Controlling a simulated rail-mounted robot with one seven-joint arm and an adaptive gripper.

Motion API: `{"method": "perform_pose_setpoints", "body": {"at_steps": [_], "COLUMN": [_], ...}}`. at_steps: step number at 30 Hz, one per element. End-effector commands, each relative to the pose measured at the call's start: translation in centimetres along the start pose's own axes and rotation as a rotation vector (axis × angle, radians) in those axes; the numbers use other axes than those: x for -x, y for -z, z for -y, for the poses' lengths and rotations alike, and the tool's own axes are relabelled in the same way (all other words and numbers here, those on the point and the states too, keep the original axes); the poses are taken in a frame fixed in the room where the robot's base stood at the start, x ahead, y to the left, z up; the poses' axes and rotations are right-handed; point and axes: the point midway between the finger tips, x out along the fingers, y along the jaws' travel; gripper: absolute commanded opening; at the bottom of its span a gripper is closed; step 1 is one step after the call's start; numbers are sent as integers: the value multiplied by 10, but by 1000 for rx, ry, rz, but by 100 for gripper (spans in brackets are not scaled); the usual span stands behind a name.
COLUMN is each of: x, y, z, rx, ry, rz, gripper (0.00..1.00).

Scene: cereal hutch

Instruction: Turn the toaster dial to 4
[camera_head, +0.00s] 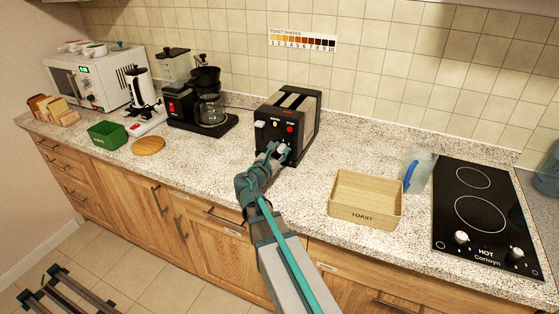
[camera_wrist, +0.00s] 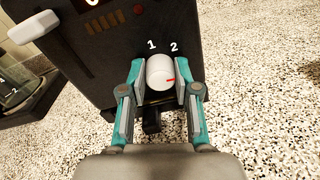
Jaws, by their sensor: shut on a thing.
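The black toaster (camera_head: 305,127) stands on the counter against the tiled wall, its control face toward my arm. Its white round dial (camera_wrist: 159,73) is low on that face and also shows in the head view (camera_head: 282,148). My gripper (camera_wrist: 160,70) is shut on the dial, with one teal finger at each side. It also shows at the toaster's front in the head view (camera_head: 278,151). The dial's red mark points right, toward the right finger. The numbers 1 and 2 show above the dial; any others are hidden. A white lever (camera_wrist: 35,27) is at upper left.
A wooden box marked TOAST (camera_head: 365,214) stands right of the toaster, then a clear jug (camera_head: 417,172) and a black hob (camera_head: 482,215). A coffee maker (camera_head: 208,95) is to the left. A toast shade chart (camera_head: 302,40) is on the wall.

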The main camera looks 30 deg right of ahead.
Motion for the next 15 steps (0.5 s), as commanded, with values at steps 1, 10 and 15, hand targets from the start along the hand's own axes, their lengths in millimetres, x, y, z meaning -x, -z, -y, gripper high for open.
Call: {"method": "perform_pose_setpoints", "body": {"at_steps": [1, 10, 15], "x": [0, 0, 0], "y": [6, 5, 6], "z": [2, 2, 3], "rx": [-46, -330, -491], "ry": [-2, -8, -12], "rz": [0, -12, -19], "gripper": [0, 0, 0]}}
